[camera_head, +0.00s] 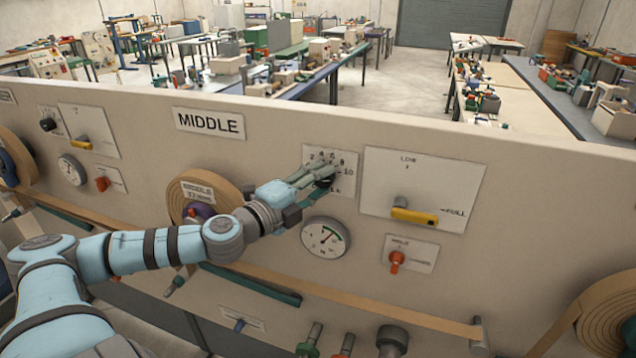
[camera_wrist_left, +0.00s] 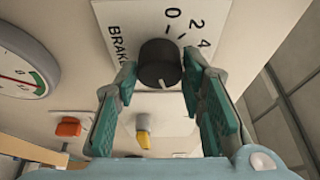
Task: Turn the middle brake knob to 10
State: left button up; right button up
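The brake knob is round and black; in the left wrist view it (camera_wrist_left: 160,65) stands on a white dial plate with 0, 2 and 4 showing. Its white mark points down in that view, away from the 0; the number at the mark is hidden. In the head view the knob (camera_head: 324,182) is partly covered by my left gripper (camera_head: 312,180), beside the dial plate (camera_head: 345,160). In the left wrist view the gripper's green-padded fingers (camera_wrist_left: 159,68) lie on both sides of the knob, seemingly touching it. My right gripper is not in view.
Below the dial is a round gauge (camera_head: 326,238). To the right are a yellow-handled switch (camera_head: 414,216) and a small red knob (camera_head: 397,258). The MIDDLE sign (camera_head: 209,123) and a brown tape roll (camera_head: 205,180) are left.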

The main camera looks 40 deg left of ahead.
pick_arm(q)
jog(key=shift+o, duration=1.3)
